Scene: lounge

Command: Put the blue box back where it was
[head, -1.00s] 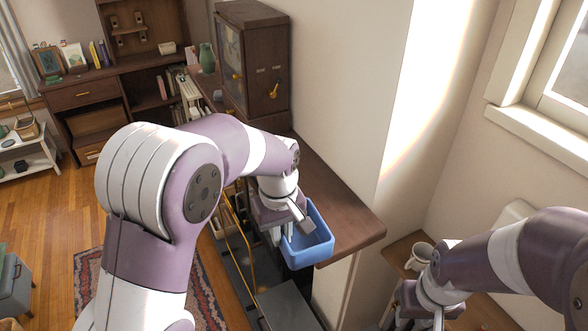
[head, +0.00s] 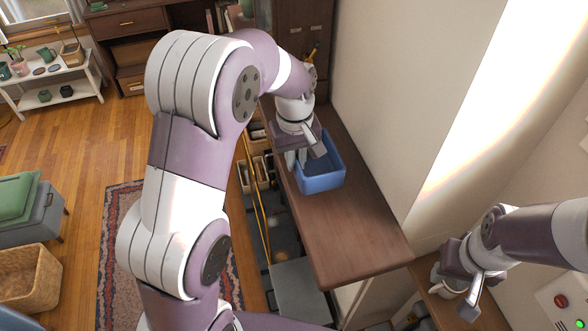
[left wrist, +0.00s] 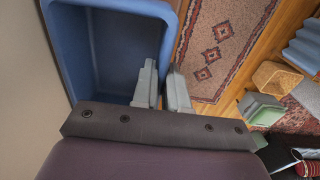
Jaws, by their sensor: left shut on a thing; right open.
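The blue box (head: 322,181) is an open, empty-looking bin over the left side of the brown wooden counter (head: 352,236). I cannot tell whether it rests on the wood or hangs just above it. My left gripper (head: 297,160) is shut on the box's left wall. In the left wrist view the two grey fingers (left wrist: 162,88) stand on either side of the wall of the box, whose inside (left wrist: 115,50) shows bare blue. My right gripper (head: 462,292) is open at the lower right, away from the box.
A dark wooden cabinet (head: 302,40) stands at the counter's back end, against the wall (head: 385,90). The counter's front part is clear. Below its left side are small bins and a yellow cable (head: 258,215). A wicker basket (head: 28,283) sits at far left.

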